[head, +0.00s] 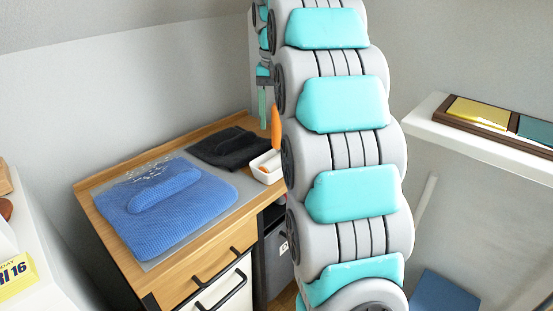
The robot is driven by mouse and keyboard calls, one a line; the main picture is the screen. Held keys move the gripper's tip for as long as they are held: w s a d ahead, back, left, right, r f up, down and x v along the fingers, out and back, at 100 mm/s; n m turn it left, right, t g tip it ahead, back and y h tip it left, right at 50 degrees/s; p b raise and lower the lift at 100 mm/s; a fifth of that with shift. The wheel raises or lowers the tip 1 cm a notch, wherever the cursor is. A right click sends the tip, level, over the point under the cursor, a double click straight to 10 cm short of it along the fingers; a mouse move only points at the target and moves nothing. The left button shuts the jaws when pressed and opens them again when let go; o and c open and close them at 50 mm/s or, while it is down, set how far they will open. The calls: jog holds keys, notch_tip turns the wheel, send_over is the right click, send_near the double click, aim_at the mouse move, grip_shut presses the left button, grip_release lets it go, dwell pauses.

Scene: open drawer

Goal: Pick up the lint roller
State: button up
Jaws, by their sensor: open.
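I cannot make out a lint roller for certain. A slim orange thing (276,128) stands upright just left of my arm, above a small white bin (262,176), and is partly hidden by the arm. The white bin sits at the right end of the wooden desk top (88,188), with a little orange inside. My gripper (263,106) seems to hang at the far side of my arm, above the back of the desk, small and partly hidden. It is open, and I see nothing held in it.
A blue knitted garment (205,208) lies on a grey mat, with a black folded cloth (232,148) behind it. The cabinet front has dark handles (215,281). A white shelf (440,134) juts out at right with a framed tray. My arm blocks the middle.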

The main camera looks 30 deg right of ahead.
aim_at(277, 152)
jog(key=f, duration=0.2)
jog(key=shift+w+d+f, duration=0.15)
jog(key=shift+w+f, duration=0.1)
jog(key=shift+f, duration=1.05)
grip_shut()
